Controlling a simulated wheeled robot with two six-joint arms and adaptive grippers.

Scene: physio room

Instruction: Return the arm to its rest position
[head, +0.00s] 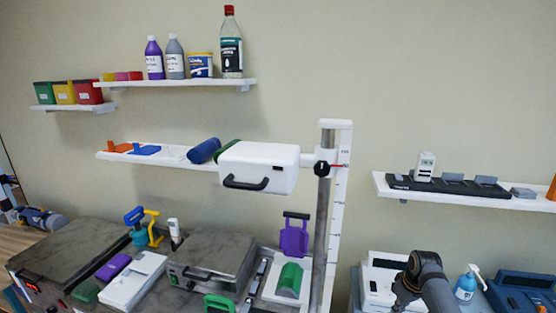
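My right arm (432,282) shows at the bottom right as a dark grey jointed link, bent at the top. Its dark end part (404,290) points down in front of a white device (380,283). I cannot make out fingertips there, or whether it holds anything. My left gripper is not seen. A white box-shaped head (258,167) with a black handle is fixed by a black clamp knob (322,169) to an upright metal column (326,220) with a white scale strip.
Shelves hold bottles (231,42), coloured bins (66,93), a blue roll (204,151) and a dark charger strip (448,186). The counter below is crowded: a grey-topped metal unit (212,258), a purple-handled item (294,238), a pump bottle (466,284) and a blue device (522,291).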

